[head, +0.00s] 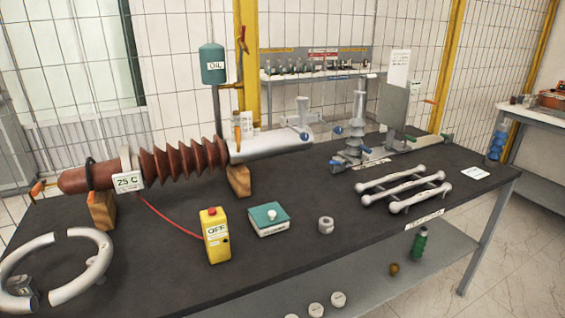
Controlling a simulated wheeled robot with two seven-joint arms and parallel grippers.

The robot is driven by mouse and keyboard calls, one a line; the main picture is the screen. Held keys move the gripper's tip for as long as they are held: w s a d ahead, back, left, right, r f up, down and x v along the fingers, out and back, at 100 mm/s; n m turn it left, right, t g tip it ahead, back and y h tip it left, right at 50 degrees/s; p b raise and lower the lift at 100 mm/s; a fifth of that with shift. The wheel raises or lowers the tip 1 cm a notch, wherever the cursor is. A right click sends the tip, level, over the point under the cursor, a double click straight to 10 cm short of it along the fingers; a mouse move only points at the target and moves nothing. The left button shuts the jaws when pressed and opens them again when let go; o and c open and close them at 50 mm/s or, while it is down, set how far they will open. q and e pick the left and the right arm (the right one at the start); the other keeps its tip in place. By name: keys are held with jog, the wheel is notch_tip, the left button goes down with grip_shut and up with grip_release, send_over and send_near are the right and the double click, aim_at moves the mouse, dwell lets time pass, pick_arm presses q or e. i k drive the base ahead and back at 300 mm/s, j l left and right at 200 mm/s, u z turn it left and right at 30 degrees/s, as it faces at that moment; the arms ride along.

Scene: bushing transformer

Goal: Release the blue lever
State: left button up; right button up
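Several small blue handles show on the bench fittings, and I cannot tell which one is the blue lever. One blue handle (304,136) sits at the end of the silver cylinder (270,145). Another blue handle (338,130) is beside the grey ribbed post (356,128). A further blue piece (365,150) is low on the right of that post, and one more (410,138) lies farther right near the grey upright plate (393,103). They are too small to show whether any is engaged. Neither gripper is in view.
A dark bench (300,255) carries a brown ribbed bushing (180,161) on wooden blocks, a yellow OFF box (215,236), a teal-topped box (268,218), a metal nut (326,225), white rods (403,187) and a split grey ring (75,285). The bench's front middle is mostly clear.

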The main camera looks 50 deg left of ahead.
aim_at(344, 164)
jog(key=u, duration=1.5)
jog(key=i+l+u, duration=0.35)
jog(key=l+u, duration=0.15)
jog(key=l, duration=0.2)
jog(key=i+l+u, duration=0.15)
jog(key=l+u, duration=0.15)
jog(key=i+l, duration=0.1)
jog(key=l, duration=0.4)
jog(key=i+l, duration=0.15)
jog(key=l, duration=0.3)
jog(key=i+l+u, duration=0.1)
jog(key=l, duration=0.4)
jog(key=i+l, duration=0.1)
jog(key=l, duration=0.35)
